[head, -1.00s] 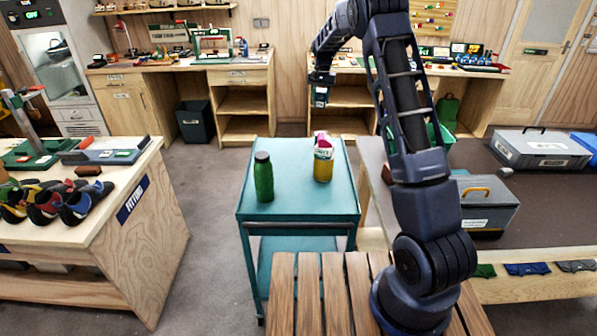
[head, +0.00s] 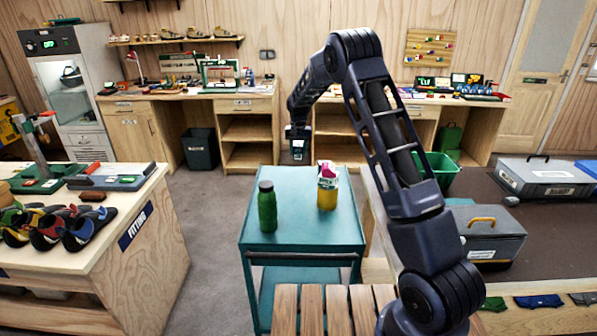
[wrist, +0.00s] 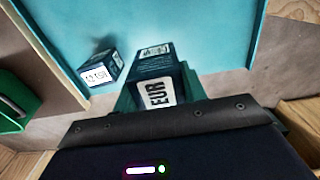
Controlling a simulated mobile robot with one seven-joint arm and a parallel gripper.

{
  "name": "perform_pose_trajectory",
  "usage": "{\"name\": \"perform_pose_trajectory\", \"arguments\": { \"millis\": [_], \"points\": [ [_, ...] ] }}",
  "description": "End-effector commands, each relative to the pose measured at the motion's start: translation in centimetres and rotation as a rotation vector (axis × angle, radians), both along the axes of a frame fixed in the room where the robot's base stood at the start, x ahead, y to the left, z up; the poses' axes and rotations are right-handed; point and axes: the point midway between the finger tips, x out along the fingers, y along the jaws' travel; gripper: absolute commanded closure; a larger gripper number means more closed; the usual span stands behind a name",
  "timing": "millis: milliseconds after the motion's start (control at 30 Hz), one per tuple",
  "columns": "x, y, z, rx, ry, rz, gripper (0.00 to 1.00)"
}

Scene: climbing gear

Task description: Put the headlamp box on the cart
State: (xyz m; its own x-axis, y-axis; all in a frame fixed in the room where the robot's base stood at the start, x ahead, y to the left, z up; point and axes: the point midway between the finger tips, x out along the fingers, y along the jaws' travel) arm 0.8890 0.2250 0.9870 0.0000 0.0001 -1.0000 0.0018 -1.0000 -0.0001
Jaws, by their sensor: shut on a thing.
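My gripper (head: 297,132) is shut on a small dark box with white labels, which I take as the headlamp box (head: 298,152). It holds the box in the air at the far side of the teal cart (head: 257,235). In the wrist view the held box (wrist: 154,68) sits between the fingers (wrist: 162,90), above the teal cart surface (wrist: 218,35). A second dark box (wrist: 100,72) with a white label shows left of it, near the cart's edge; I cannot make it out in the head view.
A green bottle (head: 267,207) and a yellow container (head: 327,192) with a pink-and-white top stand on the cart. A grey toolbox (head: 487,235) is on the right bench, and a green bin (head: 437,172) stands behind.

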Motion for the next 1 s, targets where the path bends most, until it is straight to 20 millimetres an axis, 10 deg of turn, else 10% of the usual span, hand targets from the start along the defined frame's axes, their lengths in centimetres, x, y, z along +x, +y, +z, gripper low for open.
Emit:
{"name": "perform_pose_trajectory", "arguments": {
  "millis": [233,1000],
  "points": [
    [0.0,0.0,-4.6,0.0,0.001,-0.001,0.84],
    [0.0,0.0,-9.9,0.0,0.0,-0.001,0.84]
  ]
}}
